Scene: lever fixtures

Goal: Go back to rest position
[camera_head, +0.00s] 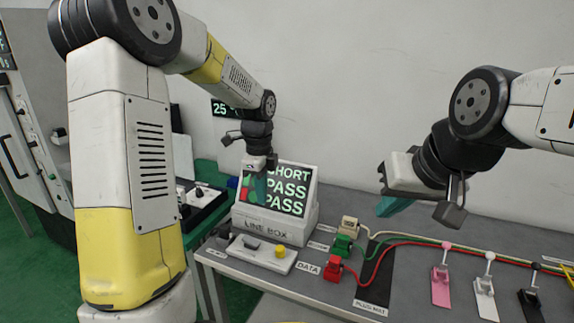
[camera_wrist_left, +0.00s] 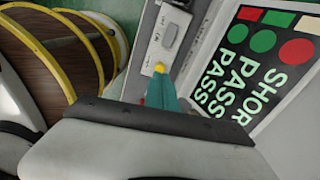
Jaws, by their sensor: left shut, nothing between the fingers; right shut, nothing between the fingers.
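My left gripper (camera_head: 257,188) is in the air in front of the LINE BOX display (camera_head: 284,188), its teal fingers shut and empty. In the left wrist view the closed teal fingers (camera_wrist_left: 160,92) point toward the panel with a yellow button (camera_wrist_left: 160,68); they appear above it, and contact cannot be told. My right gripper (camera_head: 388,208) is shut and empty, in the air above the back of the table, right of the display. Its teal fingers point down and left.
A grey table (camera_head: 405,308) holds a white switch panel (camera_head: 262,254), red (camera_head: 333,270), green (camera_head: 341,245) and beige (camera_head: 349,227) plugs with cables, and pink (camera_head: 440,287), white (camera_head: 485,295) and black (camera_head: 530,303) lever fixtures. A cabinet (camera_head: 40,130) stands at left.

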